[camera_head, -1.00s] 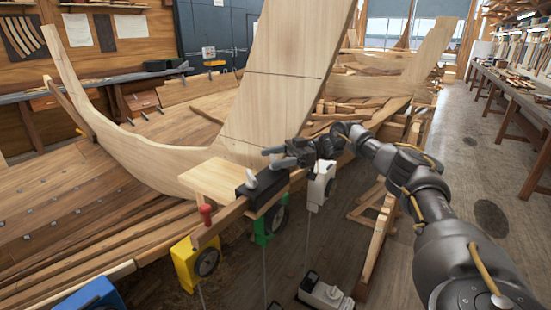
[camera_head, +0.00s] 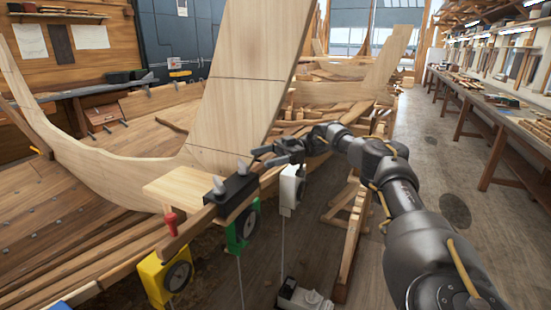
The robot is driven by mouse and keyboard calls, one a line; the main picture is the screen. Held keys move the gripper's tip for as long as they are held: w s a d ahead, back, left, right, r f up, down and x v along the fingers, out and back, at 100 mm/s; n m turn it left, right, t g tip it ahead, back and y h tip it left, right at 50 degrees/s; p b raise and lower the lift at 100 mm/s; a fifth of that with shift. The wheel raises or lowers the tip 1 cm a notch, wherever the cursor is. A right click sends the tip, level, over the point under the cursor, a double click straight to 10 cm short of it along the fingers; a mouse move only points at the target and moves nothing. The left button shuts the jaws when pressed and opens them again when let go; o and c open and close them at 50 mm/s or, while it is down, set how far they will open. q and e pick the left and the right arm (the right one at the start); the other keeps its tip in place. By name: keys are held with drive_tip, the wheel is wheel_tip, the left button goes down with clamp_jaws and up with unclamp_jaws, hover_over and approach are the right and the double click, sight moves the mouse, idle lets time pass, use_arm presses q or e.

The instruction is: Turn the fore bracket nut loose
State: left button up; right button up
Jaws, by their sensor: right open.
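Two small grey nuts stand upright on a black bracket block (camera_head: 238,196) at the hull's edge beam. One nut (camera_head: 218,185) is on the near left end of the block; the other nut (camera_head: 243,167) is on its far right end. I cannot tell from the picture which is the fore one. My right gripper (camera_head: 257,157) is open, just right of the far nut, with its fingers pointing left toward it. It looks empty and apart from the nut, though the small gap is hard to judge. My left gripper is out of view.
A tall pale plank (camera_head: 250,75) rises close behind the block. A red-handled tool (camera_head: 170,220) and yellow (camera_head: 166,276), green (camera_head: 243,226) and white (camera_head: 291,188) devices line the beam. Open floor lies to the right.

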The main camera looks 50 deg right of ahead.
drive_tip(key=v, duration=0.3)
drive_tip(key=shift+s+d, duration=0.1)
drive_tip(key=shift+d, duration=0.1)
idle(0.4)
